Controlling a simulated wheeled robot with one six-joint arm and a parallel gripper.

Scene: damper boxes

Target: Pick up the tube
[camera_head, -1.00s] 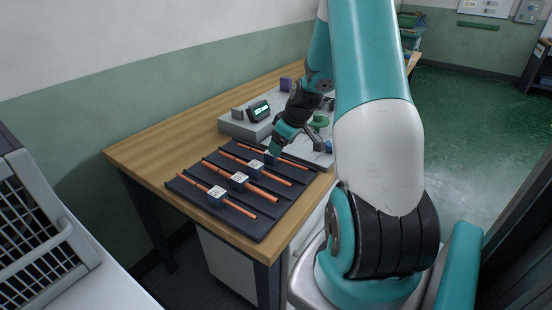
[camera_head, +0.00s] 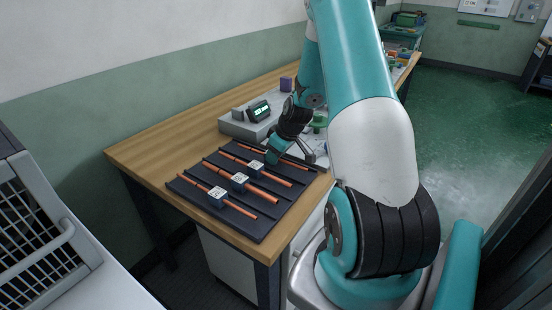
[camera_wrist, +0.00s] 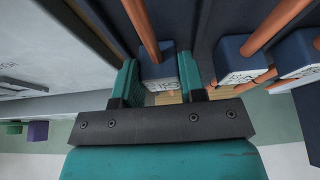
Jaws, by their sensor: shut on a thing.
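My gripper (camera_head: 272,157) is at the far row of the dark tray (camera_head: 262,229). In the wrist view my gripper (camera_wrist: 160,84) has its two teal fingers on either side of a dark blue box (camera_wrist: 154,68) with a white printed label, shut on it. An orange tube (camera_wrist: 142,25) runs up from this box. In the head view the tube (camera_head: 247,148) is partly hidden by my gripper. I cannot tell whether it is clear of the tray.
Other orange tubes with labelled boxes lie on the tray: near (camera_head: 217,194), middle (camera_head: 240,180) and farther back (camera_head: 256,166). A grey unit with a small display (camera_head: 259,111) stands behind. The wooden table (camera_head: 150,152) is bare at the left.

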